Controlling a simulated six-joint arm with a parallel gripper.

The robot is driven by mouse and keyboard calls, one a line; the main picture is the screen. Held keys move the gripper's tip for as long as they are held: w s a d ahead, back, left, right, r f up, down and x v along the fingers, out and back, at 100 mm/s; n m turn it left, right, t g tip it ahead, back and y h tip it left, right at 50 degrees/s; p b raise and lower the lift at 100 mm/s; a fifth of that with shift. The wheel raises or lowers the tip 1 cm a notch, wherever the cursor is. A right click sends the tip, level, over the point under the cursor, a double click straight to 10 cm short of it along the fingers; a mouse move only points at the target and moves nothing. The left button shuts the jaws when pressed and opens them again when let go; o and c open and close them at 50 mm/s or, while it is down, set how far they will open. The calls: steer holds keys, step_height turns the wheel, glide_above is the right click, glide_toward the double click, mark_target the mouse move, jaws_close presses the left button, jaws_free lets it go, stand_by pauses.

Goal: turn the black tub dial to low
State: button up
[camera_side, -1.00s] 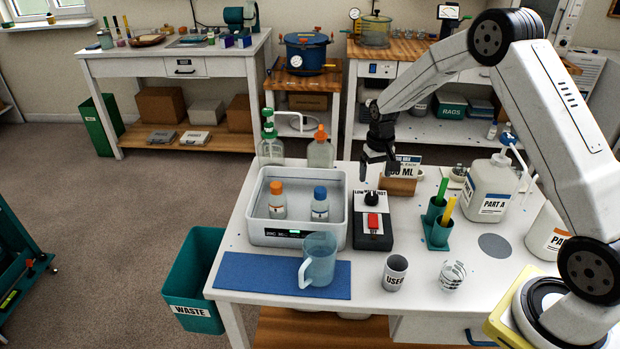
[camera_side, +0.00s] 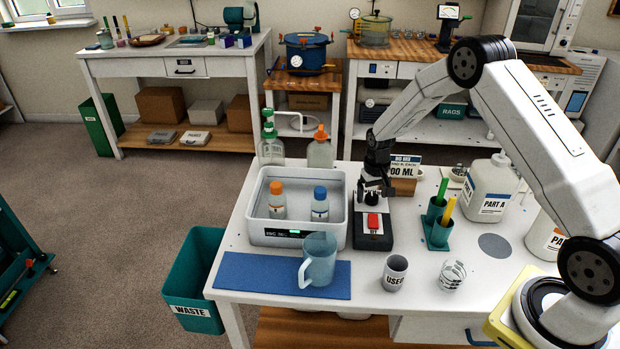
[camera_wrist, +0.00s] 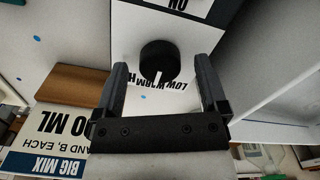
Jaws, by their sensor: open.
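The black dial (camera_wrist: 159,60) sits on a white panel marked LOW and WARM in the wrist view. Its white pointer line faces the printed words, near WARM; the exact setting is hard to tell. In the side view my gripper (camera_side: 373,192) is down over the dial end of the black control box (camera_side: 372,240) and mostly hides the dial. In the wrist view my gripper (camera_wrist: 162,90) is open, with one finger on each side of the dial and gaps visible between. The box's red switch (camera_side: 373,221) is in front of the gripper.
The white tub (camera_side: 270,237) with two capped bottles stands just left of the box. A BIG MIX sign on a wooden block (camera_side: 403,187) is close behind at right. A clear jug (camera_side: 319,262) is in front.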

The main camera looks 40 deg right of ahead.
steer(key=shift+f, duration=0.25)
jaws_close()
steer(key=shift+n, duration=0.4)
steer(key=n, duration=0.9)
stand_by(0.5)
